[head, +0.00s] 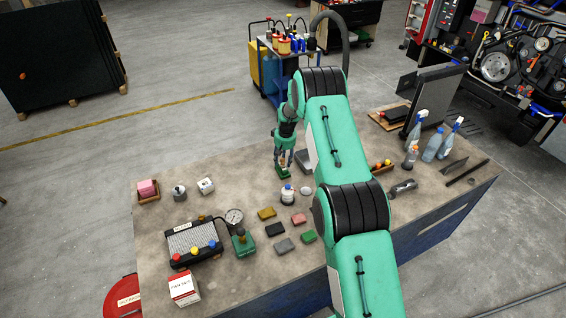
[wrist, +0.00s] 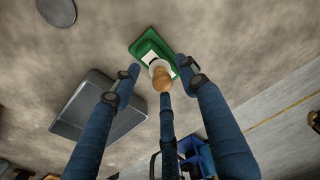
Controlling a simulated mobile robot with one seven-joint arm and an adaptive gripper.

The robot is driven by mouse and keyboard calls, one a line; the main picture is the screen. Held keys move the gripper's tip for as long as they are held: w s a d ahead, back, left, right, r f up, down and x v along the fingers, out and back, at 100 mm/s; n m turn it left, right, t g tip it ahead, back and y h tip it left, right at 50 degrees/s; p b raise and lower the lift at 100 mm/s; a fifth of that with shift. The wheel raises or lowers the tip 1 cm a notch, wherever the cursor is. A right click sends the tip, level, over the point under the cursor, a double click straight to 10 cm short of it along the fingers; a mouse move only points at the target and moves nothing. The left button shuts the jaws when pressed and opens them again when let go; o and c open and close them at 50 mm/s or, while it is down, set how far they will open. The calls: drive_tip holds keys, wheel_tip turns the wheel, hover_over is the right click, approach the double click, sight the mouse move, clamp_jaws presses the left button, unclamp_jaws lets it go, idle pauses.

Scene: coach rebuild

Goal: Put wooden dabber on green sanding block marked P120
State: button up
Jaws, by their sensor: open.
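The wooden dabber (wrist: 162,82) has a round wooden knob and a pale lower part. In the wrist view it stands over the green sanding block (wrist: 146,44) and appears to rest on it. The block has a white label, partly hidden by the dabber; its marking is too small to read. My gripper (wrist: 158,72) is open, with its dark blue fingers spread around the dabber and no clear grip on it. In the head view my gripper (head: 284,158) points down just above the green block (head: 283,173).
A grey tray (wrist: 97,110) lies beside the block. Several coloured blocks, including another green one (head: 308,237), lie nearer the front of the workbench (head: 220,290).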

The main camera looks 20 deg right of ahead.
wheel_tip(320, 180, up, 10)
drive_tip(key=s+b, duration=0.1)
drive_tip(key=shift+s+r+b, duration=0.15)
drive_tip(key=shift+r+b, duration=0.1)
drive_tip(key=shift+b, duration=0.15)
idle(0.6)
drive_tip(key=s+a+r+t, duration=0.1)
drive_tip(key=s+a+r, duration=0.5)
drive_tip(key=r, duration=0.5)
drive_tip(key=s+a+r, duration=0.3)
drive_tip(key=s+r, duration=0.5)
drive_tip(key=r, duration=0.3)
drive_tip(key=s+a+r+t, duration=0.1)
drive_tip(key=s+a+r, duration=0.4)
drive_tip(key=s+r, duration=0.5)
drive_tip(key=s+a+r+t, duration=0.1)
drive_tip(key=s+a+r, duration=0.25)
drive_tip(key=s, duration=0.45)
drive_tip(key=s+a+r, duration=0.2)
drive_tip(key=s+r, duration=0.3)
drive_tip(key=s, duration=0.2)
drive_tip(key=s+a+f, duration=0.1)
drive_tip(key=s, duration=0.8)
drive_tip(key=s+a+f+t, duration=0.1)
drive_tip(key=s+a, duration=0.1)
drive_tip(key=s, duration=0.7)
drive_tip(key=shift+s+a+f, duration=0.15)
drive_tip(key=shift+a+f, duration=0.1)
drive_tip(key=shift+a, duration=0.05)
